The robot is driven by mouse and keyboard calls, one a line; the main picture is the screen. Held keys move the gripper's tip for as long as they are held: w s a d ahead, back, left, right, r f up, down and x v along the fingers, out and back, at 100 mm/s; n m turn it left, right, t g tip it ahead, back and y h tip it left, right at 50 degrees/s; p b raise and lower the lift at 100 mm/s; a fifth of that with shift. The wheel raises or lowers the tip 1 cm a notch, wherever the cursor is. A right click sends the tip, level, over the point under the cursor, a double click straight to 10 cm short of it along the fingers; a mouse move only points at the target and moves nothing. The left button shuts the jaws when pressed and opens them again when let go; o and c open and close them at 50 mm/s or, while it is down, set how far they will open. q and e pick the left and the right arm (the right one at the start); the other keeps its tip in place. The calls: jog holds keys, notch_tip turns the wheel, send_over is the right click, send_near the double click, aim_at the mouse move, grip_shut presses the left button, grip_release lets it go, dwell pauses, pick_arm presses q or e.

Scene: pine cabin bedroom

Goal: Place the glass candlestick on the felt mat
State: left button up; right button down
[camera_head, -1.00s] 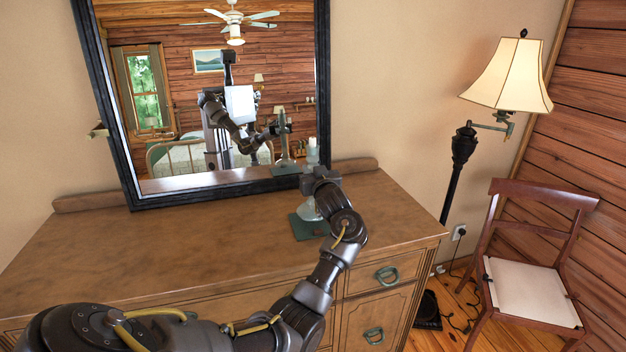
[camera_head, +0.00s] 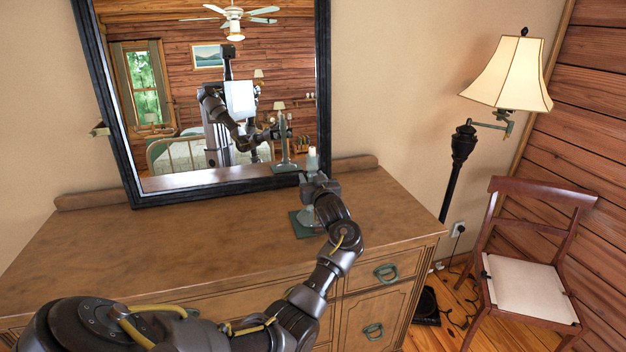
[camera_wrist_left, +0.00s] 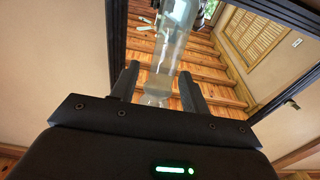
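The glass candlestick (camera_head: 309,216), clear and pale, stands upright over the felt mat; its top shows above my gripper and its middle is hidden behind it. Its base appears to touch the mat, though a small gap is hard to rule out. The felt mat (camera_head: 298,229) is a dark green square on the dresser, partly covered by the base and my arm. My left gripper (camera_head: 318,184) is at the candlestick's stem. In the left wrist view, its two fingers (camera_wrist_left: 160,83) are on either side of the glass and appear closed on it. My right gripper is out of view.
The wooden dresser top (camera_head: 170,245) is bare to the left. A dark-framed mirror (camera_head: 130,165) stands close behind the candlestick and reflects me. A floor lamp (camera_head: 462,150) and a chair (camera_head: 530,285) stand to the right, off the dresser.

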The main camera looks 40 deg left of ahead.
pick_arm(q)
jog(key=shift+r, duration=0.1)
jog(key=b+v, duration=0.1)
jog(key=v, duration=1.1)
jog(key=shift+b, duration=0.4)
